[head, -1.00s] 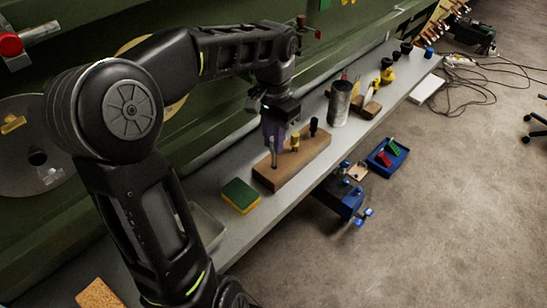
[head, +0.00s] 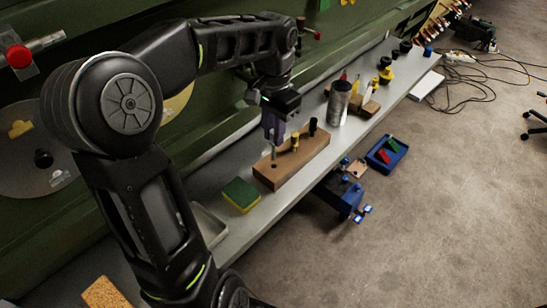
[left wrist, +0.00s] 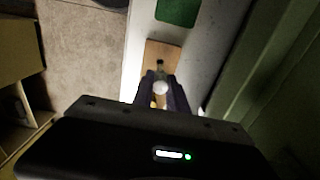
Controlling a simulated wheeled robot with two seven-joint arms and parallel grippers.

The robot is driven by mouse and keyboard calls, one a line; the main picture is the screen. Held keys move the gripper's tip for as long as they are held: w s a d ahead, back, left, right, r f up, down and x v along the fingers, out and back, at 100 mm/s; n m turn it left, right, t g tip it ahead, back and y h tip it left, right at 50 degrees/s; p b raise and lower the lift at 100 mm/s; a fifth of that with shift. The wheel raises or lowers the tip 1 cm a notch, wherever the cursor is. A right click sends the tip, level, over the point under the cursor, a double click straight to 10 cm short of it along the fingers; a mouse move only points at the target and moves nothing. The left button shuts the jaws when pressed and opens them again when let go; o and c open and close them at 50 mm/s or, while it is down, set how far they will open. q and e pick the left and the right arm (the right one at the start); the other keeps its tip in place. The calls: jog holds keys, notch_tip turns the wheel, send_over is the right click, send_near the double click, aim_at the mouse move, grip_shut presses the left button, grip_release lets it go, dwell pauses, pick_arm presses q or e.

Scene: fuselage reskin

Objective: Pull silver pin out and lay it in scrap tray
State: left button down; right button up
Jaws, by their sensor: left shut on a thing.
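The silver pin (head: 274,152) is held upright between the fingers of my left gripper (head: 273,134), over the near end of the wooden block (head: 290,163). A dark hole shows in the block just under the pin's lower end, which looks clear of it. In the left wrist view the pin's pale round end (left wrist: 160,88) sits between the two fingers (left wrist: 163,95). A grey tray (head: 210,229) lies on the bench, partly hidden by my left arm; no label shows which tray is for scrap. My right gripper is out of view.
A yellow pin (head: 295,142) and a black pin (head: 313,127) stand in the block. A green and yellow sponge (head: 241,194) lies beside it. A metal can (head: 339,103) stands behind. A blue bin (head: 387,154) with red and green pieces sits past the bench edge.

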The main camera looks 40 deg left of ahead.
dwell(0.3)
pick_arm(q)
jog(key=shift+r+p, duration=0.55)
jog(key=shift+r, duration=0.95)
